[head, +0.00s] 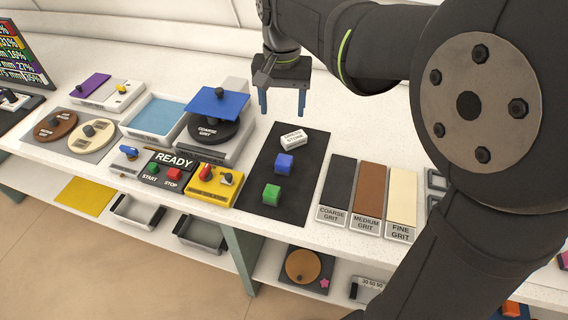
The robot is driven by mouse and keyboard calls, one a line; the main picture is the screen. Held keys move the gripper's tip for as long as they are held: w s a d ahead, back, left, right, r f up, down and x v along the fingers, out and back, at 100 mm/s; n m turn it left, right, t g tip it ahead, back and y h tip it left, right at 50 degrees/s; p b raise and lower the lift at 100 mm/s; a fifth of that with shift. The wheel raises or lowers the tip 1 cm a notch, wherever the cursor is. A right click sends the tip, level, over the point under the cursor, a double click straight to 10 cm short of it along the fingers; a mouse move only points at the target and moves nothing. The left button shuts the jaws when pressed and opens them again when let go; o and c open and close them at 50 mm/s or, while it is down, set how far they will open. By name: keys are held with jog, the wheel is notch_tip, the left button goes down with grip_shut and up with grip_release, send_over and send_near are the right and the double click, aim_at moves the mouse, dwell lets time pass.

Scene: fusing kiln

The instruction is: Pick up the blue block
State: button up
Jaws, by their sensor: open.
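The blue block (284,164) is a small cube resting on a black mat (290,204) on the white counter. A green block (271,195) sits on the same mat, nearer the front edge. A white labelled block (293,139) lies tilted on the mat just behind the blue block. My gripper (283,103) hangs above the back of the mat, behind and above the blue block, with its two blue fingers pointing down. It is open and nothing shows between its fingers.
Left of the mat stands a machine with a coarse grit disc (211,128) under a blue plate (218,102). A control panel (168,168) and a yellow switch box (214,184) are in front of it. Grit stones (369,194) lie to the right. My arm covers the right side.

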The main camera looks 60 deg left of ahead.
jog(key=m, duration=0.2)
send_over(284, 159)
notch_tip(284, 159, down, 13)
jog(key=shift+s+a+r, duration=0.1)
jog(key=shift+s+r, duration=0.05)
notch_tip(284, 159, down, 6)
jog(key=shift+r, duration=0.2)
jog(key=c, duration=1.2)
jog(key=shift+o, duration=0.2)
jog(key=shift+r, duration=0.15)
